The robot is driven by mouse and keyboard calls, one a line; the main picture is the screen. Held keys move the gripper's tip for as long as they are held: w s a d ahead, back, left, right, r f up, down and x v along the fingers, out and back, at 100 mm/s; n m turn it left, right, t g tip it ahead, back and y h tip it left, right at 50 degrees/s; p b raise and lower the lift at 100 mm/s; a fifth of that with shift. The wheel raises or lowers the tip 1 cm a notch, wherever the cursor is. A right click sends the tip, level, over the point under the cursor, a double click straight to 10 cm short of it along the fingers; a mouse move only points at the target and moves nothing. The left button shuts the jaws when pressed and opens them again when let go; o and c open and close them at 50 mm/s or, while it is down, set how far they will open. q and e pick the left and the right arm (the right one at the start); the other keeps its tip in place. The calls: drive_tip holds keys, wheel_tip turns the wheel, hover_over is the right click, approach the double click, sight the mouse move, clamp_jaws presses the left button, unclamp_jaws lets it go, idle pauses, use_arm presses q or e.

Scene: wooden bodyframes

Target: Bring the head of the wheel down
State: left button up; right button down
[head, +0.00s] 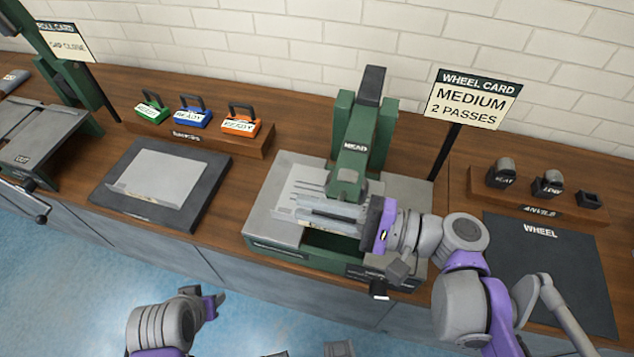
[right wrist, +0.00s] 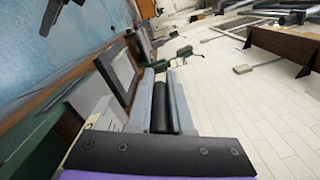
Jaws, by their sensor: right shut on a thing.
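The green wheel machine (head: 352,165) stands on the bench, with "HEAD" lettered on its arm and a black lever (head: 371,84) rising at the top. Its grey bed (head: 268,215) lies below. My right gripper (head: 300,208) reaches in from the right, low in front of the head. It is shut on a dark bar (right wrist: 162,108), which shows between its fingers in the right wrist view. The gripper hides the space under the head, so I cannot see the wheel contact. My left gripper (head: 208,300) is low at the front, off the bench; its jaws are unclear.
A wheel card (head: 472,98) reads "MEDIUM 2 PASSES". The anvils rack (head: 540,208) and a dark mat (head: 560,260) are at right. A metal sheet (head: 160,178) lies on the left mat (head: 213,172). Colored handled blocks (head: 193,112) stand behind it.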

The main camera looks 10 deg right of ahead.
drive_tip(key=shift+s+f+n, duration=0.25)
drive_tip(key=shift+f+n, duration=0.05)
drive_tip(key=shift+f, duration=0.5)
drive_tip(key=c, duration=0.8)
unclamp_jaws()
drive_tip(key=shift+w, duration=0.1)
drive_tip(key=shift+c, duration=0.2)
drive_tip(key=shift+r, duration=0.1)
drive_tip(key=shift+d, duration=0.45)
drive_tip(key=v, duration=1)
drive_tip(key=shift+a, duration=0.1)
drive_tip(key=shift+s, duration=0.25)
